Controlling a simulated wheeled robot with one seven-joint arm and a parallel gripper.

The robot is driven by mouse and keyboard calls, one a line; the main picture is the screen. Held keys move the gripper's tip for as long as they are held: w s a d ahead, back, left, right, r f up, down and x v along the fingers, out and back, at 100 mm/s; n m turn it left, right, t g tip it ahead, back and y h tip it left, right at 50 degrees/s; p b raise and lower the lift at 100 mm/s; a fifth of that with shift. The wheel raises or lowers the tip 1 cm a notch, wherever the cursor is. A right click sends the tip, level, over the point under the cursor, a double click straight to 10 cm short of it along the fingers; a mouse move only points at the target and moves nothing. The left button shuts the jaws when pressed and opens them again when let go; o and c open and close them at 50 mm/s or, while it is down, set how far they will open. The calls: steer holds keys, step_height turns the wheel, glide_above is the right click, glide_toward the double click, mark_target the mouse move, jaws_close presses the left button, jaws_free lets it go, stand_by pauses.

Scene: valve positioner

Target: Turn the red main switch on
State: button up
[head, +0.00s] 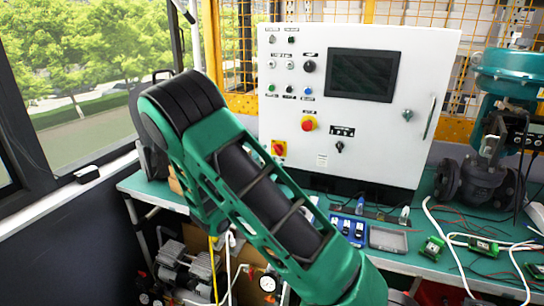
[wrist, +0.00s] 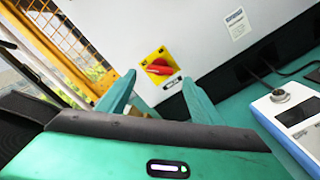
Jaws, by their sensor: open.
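The red main switch (wrist: 158,67) is a red rotary handle on a square yellow plate, low on the front of the white control cabinet. In the head view the switch (head: 279,149) is at the cabinet's lower left, just right of my arm. My gripper (wrist: 158,80) is open and empty in the wrist view, with its two teal fingers apart. The switch shows between and beyond the fingertips, with no contact visible. Its handle looks roughly level in the tilted wrist view; its exact angle is hard to tell. My arm hides the gripper in the head view.
The white cabinet (head: 380,135) also carries a red knob on yellow (head: 308,124), several buttons and a dark screen (head: 362,75). A blue device (wrist: 290,125) lies on the green bench right of the gripper. A teal valve (head: 500,120) stands at the right.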

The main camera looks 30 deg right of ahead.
mark_target(276, 152)
steer(key=shift+x, duration=2.7)
steer(key=shift+c, duration=0.3)
